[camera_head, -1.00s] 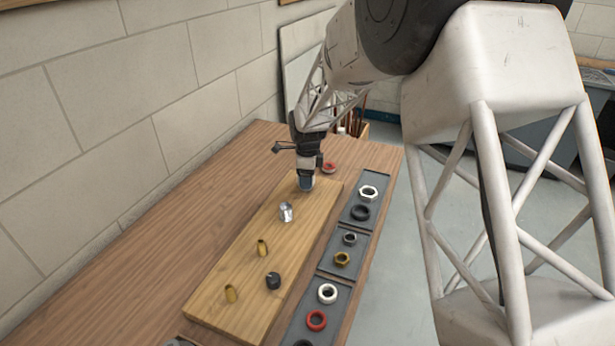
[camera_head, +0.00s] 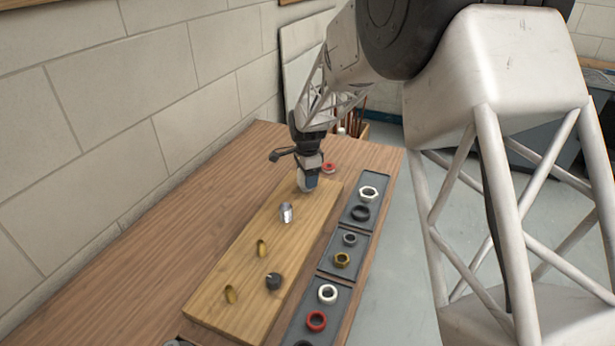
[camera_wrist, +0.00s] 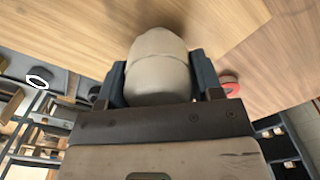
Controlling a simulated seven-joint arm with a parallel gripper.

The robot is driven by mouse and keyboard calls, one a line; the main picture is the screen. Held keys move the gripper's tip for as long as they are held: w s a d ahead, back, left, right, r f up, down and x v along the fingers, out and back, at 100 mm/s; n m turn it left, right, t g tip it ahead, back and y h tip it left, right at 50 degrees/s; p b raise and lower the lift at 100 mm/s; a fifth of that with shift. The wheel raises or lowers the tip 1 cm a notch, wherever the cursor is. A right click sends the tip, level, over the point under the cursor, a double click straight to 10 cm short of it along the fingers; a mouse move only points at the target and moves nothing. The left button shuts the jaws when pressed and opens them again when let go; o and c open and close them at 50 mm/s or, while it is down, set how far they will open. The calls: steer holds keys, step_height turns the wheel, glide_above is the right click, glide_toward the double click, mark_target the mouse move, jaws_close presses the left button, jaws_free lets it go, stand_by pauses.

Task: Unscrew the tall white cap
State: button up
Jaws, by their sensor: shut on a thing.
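The tall white cap (camera_wrist: 157,65) stands between the two fingers of my gripper (camera_wrist: 158,85) in the wrist view, filling the space between them. In the head view my gripper (camera_head: 307,184) points down at the far end of the light wooden board (camera_head: 236,255). It is shut on the cap, whose pale side (camera_head: 301,186) shows only in part beside the fingers. The foot of the cap and whatever it sits on are hard to make out.
A silver fitting (camera_head: 286,213), brass stubs (camera_head: 262,248) and a black cap (camera_head: 273,281) stand nearer on the board. Grey trays (camera_head: 338,241) with nuts and rings line its right side. A red ring (camera_head: 328,168) lies just beyond my gripper. A block wall (camera_head: 110,130) bounds the left.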

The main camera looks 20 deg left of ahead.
steer(key=shift+n, duration=0.4)
steer(key=n, duration=0.5)
steer(key=shift+w+a, duration=0.1)
steer(key=shift+r+n, duration=0.1)
steer(key=shift+n, duration=0.3)
steer(key=shift+a+r+n, duration=0.1)
steer(key=shift+n, duration=2.7)
steer(key=o, duration=1)
steer(key=shift+o, duration=0.3)
steer(key=shift+o, duration=0.6)
